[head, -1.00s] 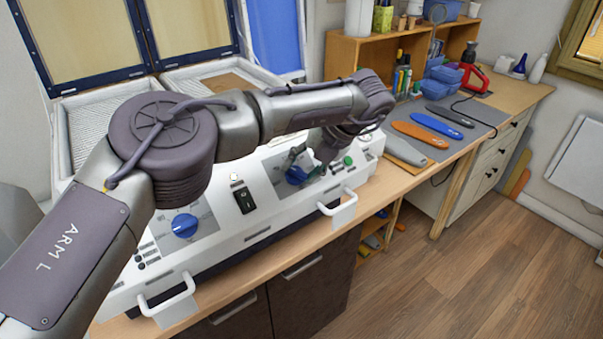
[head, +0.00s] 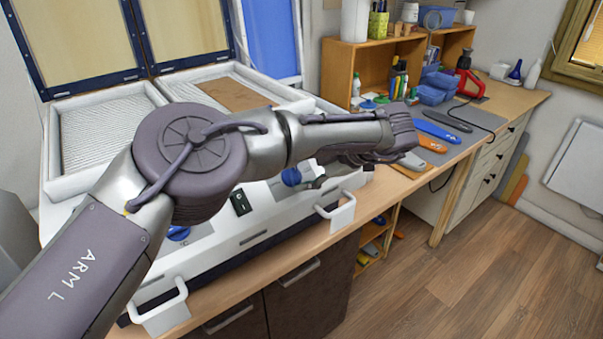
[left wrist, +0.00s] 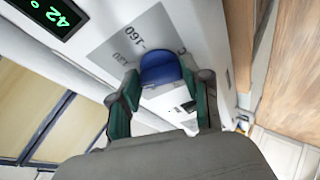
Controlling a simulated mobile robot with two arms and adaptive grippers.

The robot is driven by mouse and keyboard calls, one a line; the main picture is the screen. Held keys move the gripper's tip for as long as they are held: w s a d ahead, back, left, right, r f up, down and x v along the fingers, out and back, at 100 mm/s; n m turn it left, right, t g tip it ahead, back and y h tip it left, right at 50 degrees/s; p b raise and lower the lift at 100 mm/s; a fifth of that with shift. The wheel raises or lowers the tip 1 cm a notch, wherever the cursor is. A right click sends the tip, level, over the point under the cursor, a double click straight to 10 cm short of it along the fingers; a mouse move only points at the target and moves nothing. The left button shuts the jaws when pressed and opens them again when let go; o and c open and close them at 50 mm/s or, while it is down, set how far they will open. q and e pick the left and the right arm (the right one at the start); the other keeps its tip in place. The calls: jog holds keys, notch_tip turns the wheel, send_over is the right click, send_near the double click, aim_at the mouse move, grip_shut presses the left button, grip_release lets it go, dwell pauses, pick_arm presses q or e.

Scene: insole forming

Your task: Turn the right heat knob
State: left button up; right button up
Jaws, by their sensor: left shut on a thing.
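The right heat knob is blue and sits on the front of the white machine; part of it shows in the head view (head: 291,177). In the left wrist view the knob (left wrist: 160,70) stands between the two green-padded fingers of my left gripper (left wrist: 163,82), which is shut on it. Marks reading 160 and 130 show on the grey dial plate (left wrist: 130,42). In the head view my left gripper (head: 308,176) is at the knob, partly hidden by my forearm and wrist. My right gripper is not in view.
The left blue knob (head: 178,233) is mostly hidden by my arm. A white handle (head: 340,212) sticks out at the machine's front right. A green display (left wrist: 50,15) reads 42. Insoles (head: 432,143) lie on the bench to the right.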

pick_arm(q)
jog(key=m+t, duration=0.1)
jog(key=m, duration=0.2)
jog(key=m+t+b, duration=0.1)
jog(key=m, duration=0.2)
jog(key=shift+s+f, duration=0.15)
dwell(0.3)
jog(key=o, duration=1.2)
jog(key=shift+c, duration=0.2)
notch_tip(320, 180, up, 10)
jog(key=shift+d, duration=0.1)
